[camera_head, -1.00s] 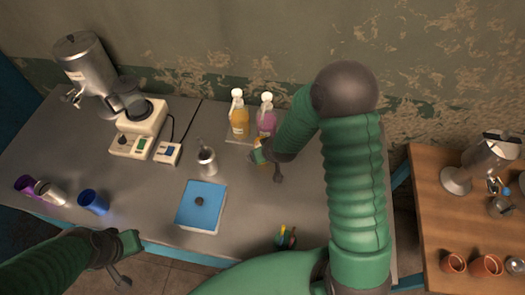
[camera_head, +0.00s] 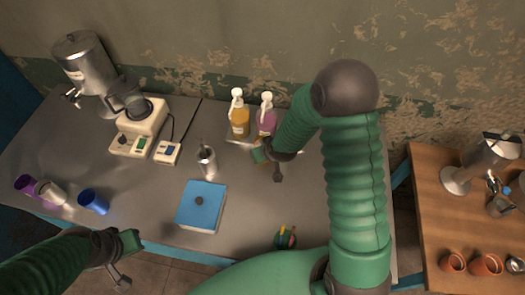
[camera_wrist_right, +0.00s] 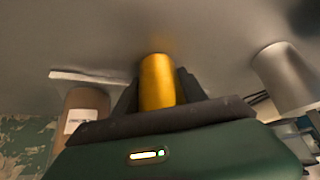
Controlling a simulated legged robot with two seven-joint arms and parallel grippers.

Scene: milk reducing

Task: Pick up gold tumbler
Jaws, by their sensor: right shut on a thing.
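The gold tumbler (camera_wrist_right: 157,82) stands between the two dark fingers of my right gripper in the right wrist view, and the fingers are shut on it. In the head view my right gripper (camera_head: 258,153) is over the grey table, just in front of the two bottles. The tumbler is hidden there behind the gripper and wrist. I cannot tell whether it touches the table. My left gripper (camera_head: 130,242) is at the table's front edge, lower left, away from the tumbler. Its fingers are too unclear to tell open from shut.
An orange bottle (camera_head: 239,118) and a pink bottle (camera_head: 266,120) stand behind my right gripper. A silver tumbler (camera_head: 206,162) is to its left, with a blue book (camera_head: 201,206) in front. A pen cup (camera_head: 285,238) stands front right.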

